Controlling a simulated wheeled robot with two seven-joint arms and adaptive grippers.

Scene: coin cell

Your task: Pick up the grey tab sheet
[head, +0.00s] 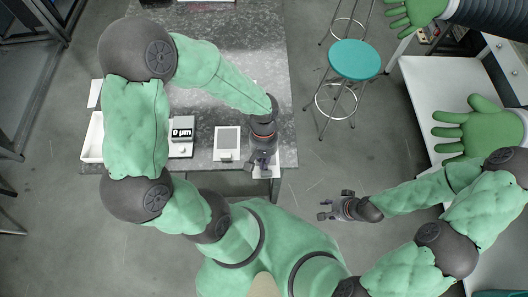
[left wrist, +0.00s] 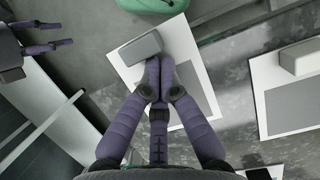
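A flat grey sheet (left wrist: 196,92) lies on a white board (left wrist: 189,50) below my left gripper. A pale grey block (left wrist: 140,48) sits on the same board, just beyond the fingertips. My left gripper (left wrist: 160,72) has its purple fingers brought together at the sheet's edge beside the block. Its fingers cover part of the sheet, and I cannot tell if an edge is between the tips. In the head view my left gripper (head: 262,164) is over the table's front edge and hides most of that board. My right gripper (head: 324,209) is open and empty, off the table over the floor.
A second white board (head: 220,157) with a grey sheet (head: 229,138) lies to the left. A display device (head: 182,131) and a white tray (head: 91,153) are further left. A teal stool (head: 354,59) stands right of the table. A white bench (head: 425,85) is at the right.

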